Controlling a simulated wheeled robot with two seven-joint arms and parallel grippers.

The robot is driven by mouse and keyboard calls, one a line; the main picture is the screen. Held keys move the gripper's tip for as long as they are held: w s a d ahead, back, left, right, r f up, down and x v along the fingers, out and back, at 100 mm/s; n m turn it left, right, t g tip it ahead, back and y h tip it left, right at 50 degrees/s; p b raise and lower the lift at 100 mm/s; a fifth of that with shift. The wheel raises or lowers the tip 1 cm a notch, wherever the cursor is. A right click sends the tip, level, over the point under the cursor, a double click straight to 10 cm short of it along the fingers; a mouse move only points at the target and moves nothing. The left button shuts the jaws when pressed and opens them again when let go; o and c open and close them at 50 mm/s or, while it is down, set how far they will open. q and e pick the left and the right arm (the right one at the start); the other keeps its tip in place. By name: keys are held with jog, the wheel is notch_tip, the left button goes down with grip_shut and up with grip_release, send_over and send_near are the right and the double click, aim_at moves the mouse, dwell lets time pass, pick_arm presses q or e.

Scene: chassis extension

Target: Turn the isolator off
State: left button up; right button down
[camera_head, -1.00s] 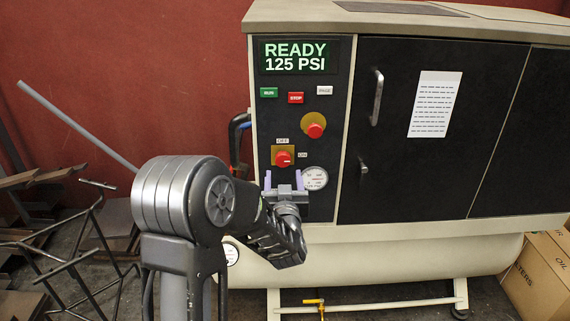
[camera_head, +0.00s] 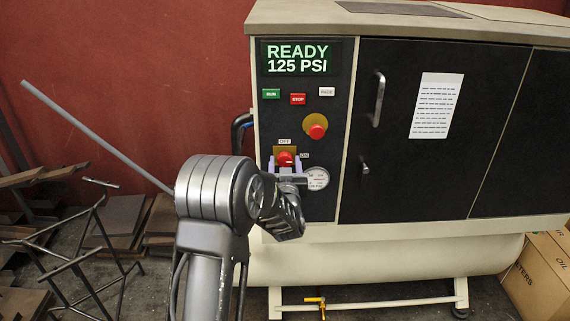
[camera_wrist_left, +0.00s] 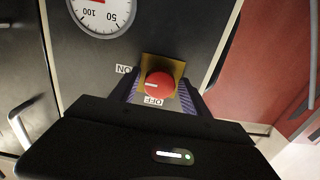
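The isolator is a red rotary knob (camera_head: 285,158) on a yellow plate, low on the black control panel, with OFF printed above it and ON to its right. In the left wrist view the red knob (camera_wrist_left: 159,84) shows with its white mark towards the ON label (camera_wrist_left: 124,69). My left gripper (camera_head: 284,166) is open, its pale purple fingers on either side of the knob in the head view. In the left wrist view the fingers (camera_wrist_left: 160,98) flank the plate; I cannot tell whether they touch the knob. My right gripper is out of view.
The display (camera_head: 297,58) reads READY 125 PSI. Metal frames and a rod stand at left.

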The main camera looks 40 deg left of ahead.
pick_arm(q)
grip_shut()
dwell(0.3)
jog(key=shift+f+n+b, duration=0.2)
jog(key=shift+n+b, duration=0.2)
jog(key=shift+b, duration=0.4)
jog(key=n+b, duration=0.3)
jog(key=b, duration=0.2)
jog(key=n+b, duration=0.3)
jog(key=b, duration=0.3)
jog(key=shift+f+n, duration=0.2)
jog(key=shift+n, duration=0.2)
jog(key=n+b, duration=0.3)
jog(key=b, duration=0.1)
jog(key=n+b, duration=0.4)
jog(key=shift+d+r+b, duration=0.1)
jog(key=shift+r+b, duration=0.1)
jog(key=shift+b, duration=0.1)
jog(key=shift+r+n+b, duration=0.2)
jog(key=shift+n+b, duration=1.05)
jog(key=shift+n, duration=0.45)
